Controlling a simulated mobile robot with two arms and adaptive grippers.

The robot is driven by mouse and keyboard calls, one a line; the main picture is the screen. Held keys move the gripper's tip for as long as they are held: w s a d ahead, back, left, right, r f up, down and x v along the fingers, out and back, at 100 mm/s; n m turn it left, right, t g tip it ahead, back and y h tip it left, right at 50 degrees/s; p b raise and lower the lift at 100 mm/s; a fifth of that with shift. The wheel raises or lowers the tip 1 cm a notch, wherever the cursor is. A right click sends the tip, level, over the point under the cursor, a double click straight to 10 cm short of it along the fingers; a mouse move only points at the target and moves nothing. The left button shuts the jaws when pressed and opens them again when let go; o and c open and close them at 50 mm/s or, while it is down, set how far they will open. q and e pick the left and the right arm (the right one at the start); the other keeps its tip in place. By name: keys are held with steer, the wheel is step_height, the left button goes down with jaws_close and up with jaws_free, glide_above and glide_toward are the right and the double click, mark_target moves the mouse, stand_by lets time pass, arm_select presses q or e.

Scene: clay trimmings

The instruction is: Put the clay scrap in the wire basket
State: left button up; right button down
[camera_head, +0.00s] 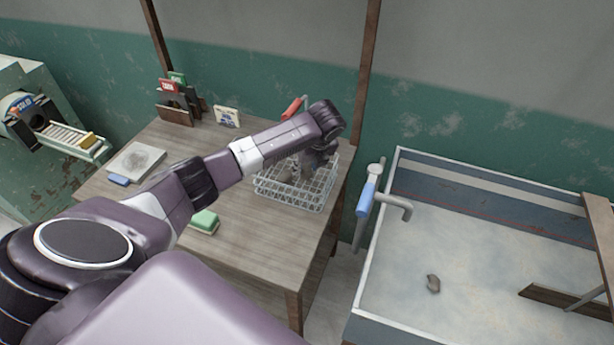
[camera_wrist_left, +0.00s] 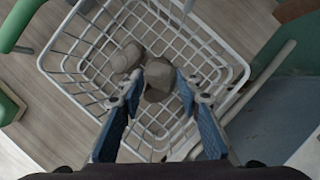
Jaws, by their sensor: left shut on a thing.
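The white wire basket (camera_head: 290,199) stands on the wooden table; it fills much of the left wrist view (camera_wrist_left: 72,78). My left gripper (camera_head: 303,172) points down over the basket, partly hidden by my arm in the head view. In the left wrist view its blue fingers (camera_wrist_left: 158,82) are shut on a grey clay scrap (camera_wrist_left: 157,88), within the basket's outline. Its height above the basket floor is hard to tell. Another grey clay lump (camera_wrist_left: 127,57) shows in the basket beside it. One more small clay lump (camera_head: 433,284) lies in the sink. My right gripper is not in view.
The sink (camera_head: 480,260) with a blue-handled tap (camera_head: 368,192) stands right of the wooden table (camera_head: 250,240). A green block (camera_head: 205,221), a grey pad (camera_head: 137,160) and a small box (camera_head: 227,117) are on the table. A red-handled tool (camera_head: 292,108) shows behind my arm.

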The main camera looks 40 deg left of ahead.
mark_target(309, 174)
arm_select(q)
step_height(309, 174, down, 4)
steer(key=shift+f, duration=0.35)
steer(key=o, duration=1.2)
steer(key=shift+f, duration=0.1)
steer(key=shift+r, duration=0.2)
steer(key=v, duration=1.2)
steer(key=shift+b, duration=0.3)
